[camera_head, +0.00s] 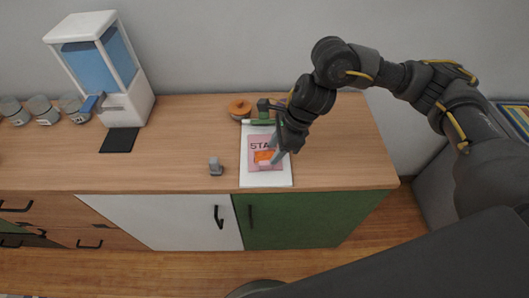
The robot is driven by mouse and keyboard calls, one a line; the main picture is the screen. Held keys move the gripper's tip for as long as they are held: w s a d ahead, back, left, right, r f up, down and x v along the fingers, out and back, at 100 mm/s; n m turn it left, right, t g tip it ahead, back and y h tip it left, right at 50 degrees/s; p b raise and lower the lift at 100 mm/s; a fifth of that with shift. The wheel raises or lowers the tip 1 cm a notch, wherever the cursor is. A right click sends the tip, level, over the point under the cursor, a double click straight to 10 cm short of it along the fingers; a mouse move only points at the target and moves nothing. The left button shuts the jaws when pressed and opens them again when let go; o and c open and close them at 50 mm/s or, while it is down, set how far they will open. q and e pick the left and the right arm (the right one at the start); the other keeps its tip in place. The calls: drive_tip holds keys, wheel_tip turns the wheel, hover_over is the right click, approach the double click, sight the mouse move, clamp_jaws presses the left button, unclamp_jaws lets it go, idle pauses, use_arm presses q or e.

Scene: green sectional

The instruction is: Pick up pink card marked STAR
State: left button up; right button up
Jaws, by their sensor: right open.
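The pink card (256,145) with dark lettering that begins "STA" lies on a white board or sheet (265,180) on the wooden cabinet top. The rest of the word is hidden behind my right gripper. My right gripper (276,153) is open and hangs over the right part of the card, its fingers pointing down. Whether the fingertips touch the card cannot be told. An orange and pale block-like item (264,158) shows on the card beside the fingertips. My left gripper is not in view.
A grey knob-like item (215,166) stands left of the board. An orange round item (240,109) and a green item (262,119) lie behind it. A blue-and-white dispenser (101,68), a black mat (119,139) and several grey jars (42,108) stand left. The cabinet top's right end (345,150) is clear.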

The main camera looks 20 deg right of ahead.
sight(267, 162)
drive_tip(key=shift+f, duration=0.25)
drive_tip(key=shift+s+a+f, duration=0.1)
drive_tip(key=shift+s+f, duration=0.05)
drive_tip(key=p+x, duration=0.1)
drive_tip(key=x, duration=0.2)
drive_tip(key=shift+a+f, duration=0.2)
drive_tip(key=shift+f, duration=0.05)
drive_tip(key=shift+a+f+p, duration=0.2)
drive_tip(key=shift+f+p, duration=0.1)
drive_tip(key=shift+f, duration=0.25)
clamp_jaws()
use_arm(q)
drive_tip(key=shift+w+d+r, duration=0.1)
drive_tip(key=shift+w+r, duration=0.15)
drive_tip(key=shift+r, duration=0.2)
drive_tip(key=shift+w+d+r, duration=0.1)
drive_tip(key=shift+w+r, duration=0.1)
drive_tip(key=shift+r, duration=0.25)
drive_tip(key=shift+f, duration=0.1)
use_arm(e)
drive_tip(key=shift+r, duration=0.15)
